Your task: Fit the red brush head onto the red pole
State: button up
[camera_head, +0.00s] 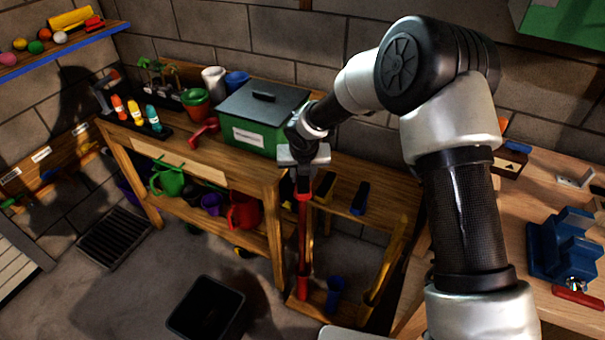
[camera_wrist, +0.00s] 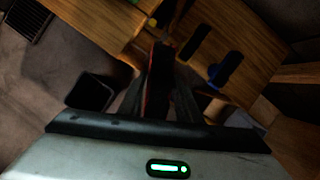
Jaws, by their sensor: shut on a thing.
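My gripper (camera_head: 303,183) points down at the near end of the rack. It is shut on the red brush head (camera_head: 303,192), of which a small red part shows below the fingers. In the wrist view, the brush head (camera_wrist: 160,68) shows as a long dark block with thin red edges between the fingers. The red pole (camera_head: 303,245) stands upright directly below the gripper, its foot in a red holder (camera_head: 302,288). Its top end is hidden at the gripper and brush head, so I cannot tell whether the two touch or are joined.
Yellow (camera_head: 323,190) and blue (camera_head: 361,198) brush heads lie on the wooden rack's top, right of my gripper. A yellow pole (camera_head: 386,260) leans at the right. A green box (camera_head: 262,120) stands on the bench behind. A black bin (camera_head: 207,308) stands on the floor at left.

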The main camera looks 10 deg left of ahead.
jog(key=shift+f, duration=0.1)
jog(key=o, duration=1.2)
jog(key=p+v, duration=0.2)
jog(key=v, duration=1.5)
jog(key=shift+d+r+p, duration=0.1)
jog(key=shift+r+p, duration=0.2)
jog(key=shift+r, duration=0.05)
